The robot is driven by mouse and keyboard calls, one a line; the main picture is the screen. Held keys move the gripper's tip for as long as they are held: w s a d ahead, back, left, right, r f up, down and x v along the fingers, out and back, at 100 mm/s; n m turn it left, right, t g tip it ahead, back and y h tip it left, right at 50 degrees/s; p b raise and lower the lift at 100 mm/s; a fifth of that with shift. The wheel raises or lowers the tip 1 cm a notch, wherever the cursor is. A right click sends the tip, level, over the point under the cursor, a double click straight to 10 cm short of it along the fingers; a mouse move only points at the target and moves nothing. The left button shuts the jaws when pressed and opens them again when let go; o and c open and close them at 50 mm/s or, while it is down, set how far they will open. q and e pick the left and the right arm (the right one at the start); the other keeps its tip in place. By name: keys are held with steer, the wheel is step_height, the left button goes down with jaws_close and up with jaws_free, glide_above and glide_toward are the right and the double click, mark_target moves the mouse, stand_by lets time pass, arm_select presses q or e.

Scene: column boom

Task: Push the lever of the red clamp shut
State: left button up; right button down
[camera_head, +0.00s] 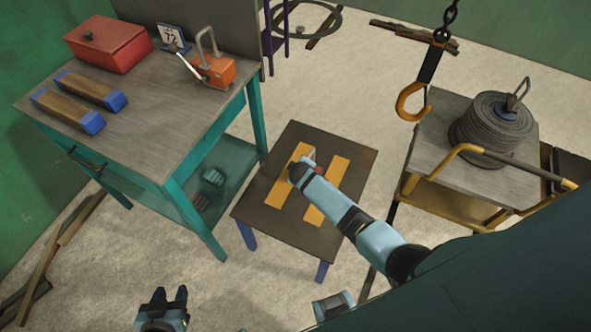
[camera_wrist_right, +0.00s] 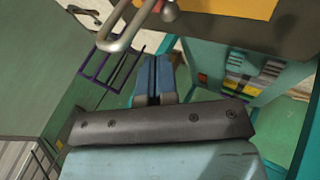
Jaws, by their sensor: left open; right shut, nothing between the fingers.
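The red clamp is mostly hidden behind my right arm in the head view. A small bit of red (camera_head: 319,169) and grey metal that seem part of it show beside my right gripper (camera_head: 297,170), above the small dark table (camera_head: 262,217). In the right wrist view a bent grey bar (camera_wrist_right: 122,32) with a red part (camera_wrist_right: 170,11) stands just past the shut, empty fingertips (camera_wrist_right: 152,62). I cannot tell whether they touch or how far the lever is swung. My left gripper (camera_head: 169,294) is open and empty, low over the floor.
A workbench (camera_head: 150,150) at left holds a red box (camera_head: 108,45), blue-ended wooden blocks (camera_head: 92,88) and an orange handled device (camera_head: 214,71). An orange hook (camera_head: 410,103) hangs by a cart (camera_head: 440,130) with a cable coil (camera_head: 490,130). Floor between bench and small table is clear.

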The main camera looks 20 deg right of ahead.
steer(key=v, duration=0.7)
steer(key=shift+a+r+p, duration=0.4)
steer(key=shift+a+r, duration=0.05)
steer(key=shift+w, duration=0.15)
